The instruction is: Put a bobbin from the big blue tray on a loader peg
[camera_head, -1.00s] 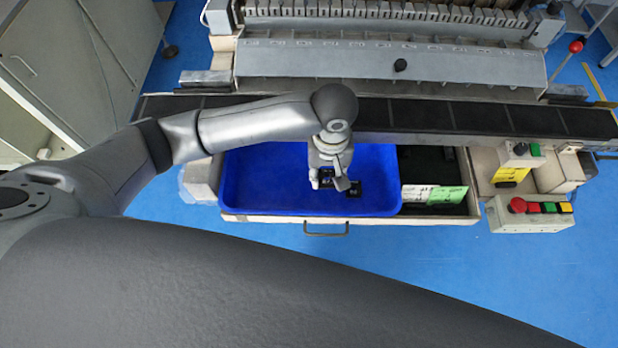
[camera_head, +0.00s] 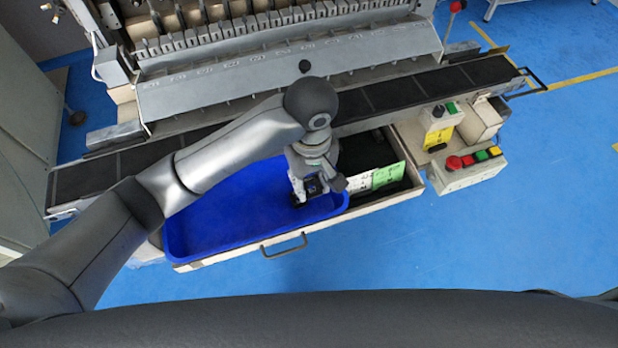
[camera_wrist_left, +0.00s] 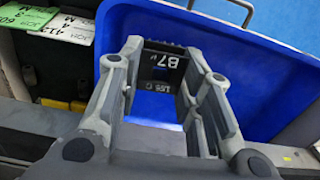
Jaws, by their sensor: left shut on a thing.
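The big blue tray (camera_head: 225,225) sits in an open drawer below the machine; it also shows in the left wrist view (camera_wrist_left: 262,75). My left gripper (camera_head: 306,197) points down over the right part of the tray. It is shut on a black bobbin (camera_wrist_left: 163,62) with white markings that seem to read "B7", seen between the fingers. Blue tray surface shows behind and below the bobbin; whether the bobbin touches the tray floor I cannot tell. In the head view the fingers and wrist partly hide it. No loader peg can be made out clearly. My right gripper is out of view.
A dark conveyor belt (camera_head: 395,93) runs behind the tray, below the grey machine (camera_head: 290,60). White and green cards (camera_head: 387,176) lie right of the tray. A button box (camera_head: 467,168) stands farther right. A drawer handle (camera_head: 285,247) juts out in front. Blue floor is clear there.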

